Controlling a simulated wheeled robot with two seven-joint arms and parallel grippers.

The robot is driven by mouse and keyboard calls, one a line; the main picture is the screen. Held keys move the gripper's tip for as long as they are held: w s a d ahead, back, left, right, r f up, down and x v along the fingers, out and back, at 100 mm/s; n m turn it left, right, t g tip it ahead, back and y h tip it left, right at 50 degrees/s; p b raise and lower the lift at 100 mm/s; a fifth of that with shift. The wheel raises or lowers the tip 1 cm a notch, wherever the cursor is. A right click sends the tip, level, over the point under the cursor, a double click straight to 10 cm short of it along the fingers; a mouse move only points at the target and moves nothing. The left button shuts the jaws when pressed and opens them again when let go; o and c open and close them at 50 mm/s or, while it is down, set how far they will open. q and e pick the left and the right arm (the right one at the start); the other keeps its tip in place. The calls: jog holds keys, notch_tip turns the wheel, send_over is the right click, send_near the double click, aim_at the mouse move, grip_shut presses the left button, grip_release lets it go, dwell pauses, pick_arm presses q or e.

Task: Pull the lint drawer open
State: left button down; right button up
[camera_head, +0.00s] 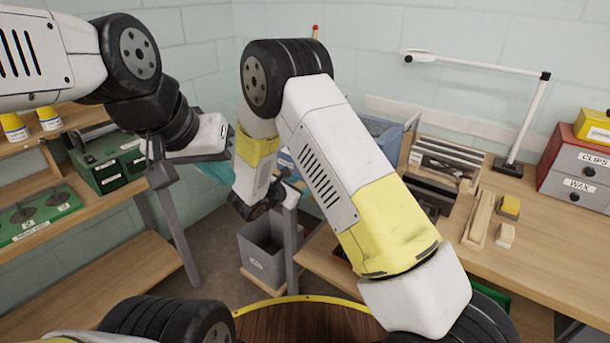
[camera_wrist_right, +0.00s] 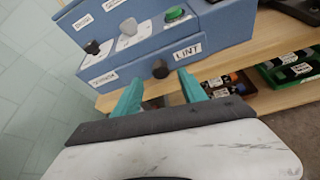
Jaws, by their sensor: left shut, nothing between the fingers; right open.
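In the right wrist view, the lint drawer's round black knob (camera_wrist_right: 160,69) sits on the lower blue front, beside a white LINT label (camera_wrist_right: 187,52). The front looks flush with the blue machine (camera_wrist_right: 220,25); any gap is hard to judge. My right gripper (camera_wrist_right: 159,88) is open, its teal fingers apart below the knob, one toward each side. I see no contact with the knob. In the head view, my right arm hides the drawer; part of the blue machine (camera_head: 383,128) shows behind it. My left gripper (camera_head: 215,168) is shut and empty, left of my right forearm.
Buttons and switches, one green (camera_wrist_right: 175,14), stand above the drawer. In the head view, a grey bin (camera_head: 262,262) stands on the floor; a lamp (camera_head: 520,120) and red-grey drawers (camera_head: 580,170) stand on the right bench.

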jog(key=shift+x, duration=2.25)
grip_shut()
